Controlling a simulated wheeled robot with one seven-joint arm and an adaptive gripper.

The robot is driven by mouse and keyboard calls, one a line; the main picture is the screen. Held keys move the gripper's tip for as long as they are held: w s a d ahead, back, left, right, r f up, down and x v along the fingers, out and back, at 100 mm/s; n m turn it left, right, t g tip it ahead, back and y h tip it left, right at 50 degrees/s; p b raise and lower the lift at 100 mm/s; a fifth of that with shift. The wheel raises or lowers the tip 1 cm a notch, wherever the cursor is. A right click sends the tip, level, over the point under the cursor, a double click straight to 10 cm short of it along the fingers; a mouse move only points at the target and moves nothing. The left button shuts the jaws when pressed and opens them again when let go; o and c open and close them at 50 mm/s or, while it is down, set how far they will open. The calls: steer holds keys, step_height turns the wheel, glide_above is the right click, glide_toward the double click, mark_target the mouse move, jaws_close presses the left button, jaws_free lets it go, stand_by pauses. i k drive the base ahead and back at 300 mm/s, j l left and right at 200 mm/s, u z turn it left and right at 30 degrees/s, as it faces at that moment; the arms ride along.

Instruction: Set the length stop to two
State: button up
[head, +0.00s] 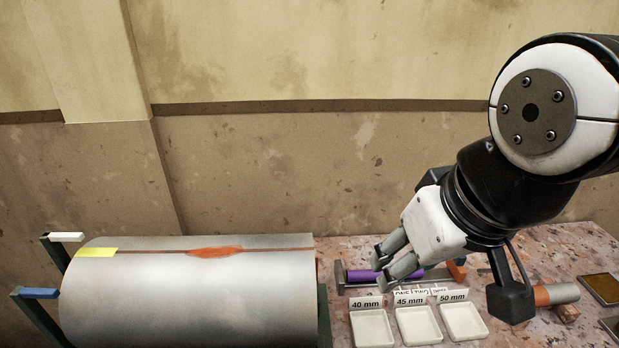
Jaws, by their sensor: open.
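A low gauge with a grey rail lies on the speckled bench, with a dark upright end (339,275) at its left. A purple cylinder (361,276) lies along it, partly hidden behind my gripper. An orange block (457,270) sits at its right end; I cannot tell for sure whether this is the length stop. A white label strip (420,292) in front reads ONE, TWO and a third, unclear word. My gripper (381,267) is open and empty, with its fingers pointing left, in front of or above the purple cylinder. Its height over the gauge is unclear.
Three white trays marked 40 mm (371,328), 45 mm (418,325) and 50 mm (463,322) stand in front. A large grey pipe (190,295) fills the left. An orange-and-grey cylinder (556,294) and dark flat trays (603,289) lie right.

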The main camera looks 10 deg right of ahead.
mark_target(455, 266)
steer(key=z, duration=0.9)
steer(key=i+l+u, duration=0.15)
steer(key=l, duration=0.15)
steer(key=k, duration=0.05)
